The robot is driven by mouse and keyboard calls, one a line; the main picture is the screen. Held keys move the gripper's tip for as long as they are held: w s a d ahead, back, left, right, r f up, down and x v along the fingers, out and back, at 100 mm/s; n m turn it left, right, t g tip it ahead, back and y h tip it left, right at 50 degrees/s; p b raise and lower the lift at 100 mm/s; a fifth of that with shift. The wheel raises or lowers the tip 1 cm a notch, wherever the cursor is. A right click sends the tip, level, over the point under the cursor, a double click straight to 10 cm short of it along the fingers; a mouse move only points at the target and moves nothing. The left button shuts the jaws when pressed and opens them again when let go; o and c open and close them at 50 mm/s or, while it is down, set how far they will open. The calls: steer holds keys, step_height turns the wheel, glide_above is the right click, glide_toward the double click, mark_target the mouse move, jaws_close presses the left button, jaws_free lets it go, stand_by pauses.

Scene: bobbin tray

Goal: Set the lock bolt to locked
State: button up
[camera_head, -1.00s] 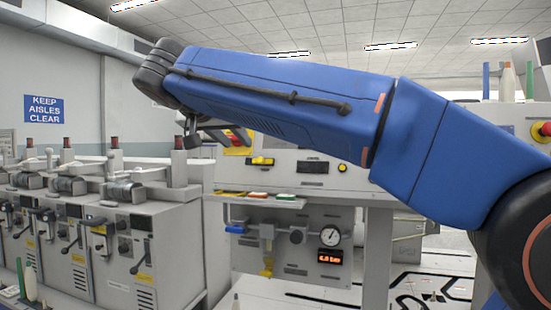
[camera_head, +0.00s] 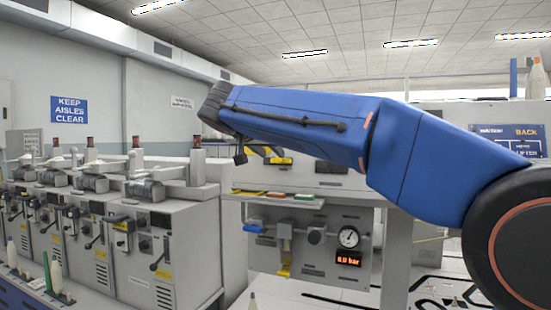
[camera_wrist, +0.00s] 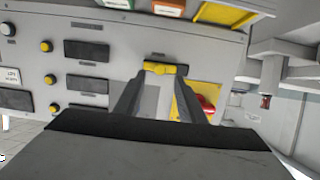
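The lock bolt looks to be a small yellow bar (camera_wrist: 160,68) in a dark mount on the grey panel (camera_wrist: 115,60). My gripper (camera_wrist: 160,78) is open in the wrist view, with one dark finger on each side below the yellow bar. The bar shows between the fingertips. Whether they touch it cannot be told. In the head view a yellow piece at the same place (camera_head: 282,160) shows beside my arm, partly hidden. My fingers are mostly hidden there. The bolt's locked or unlocked state cannot be read.
A red button (camera_wrist: 206,104) on a yellow plate sits right of the fingers in the wrist view. A shelf with coloured tags (camera_head: 275,196) juts out below the panel. Grey spinning machines (camera_head: 180,240) stand at the left.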

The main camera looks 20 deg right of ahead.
mark_target(278, 159)
steer(key=shift+x, duration=2.6)
steer(key=shift+c, duration=0.2)
jaws_close()
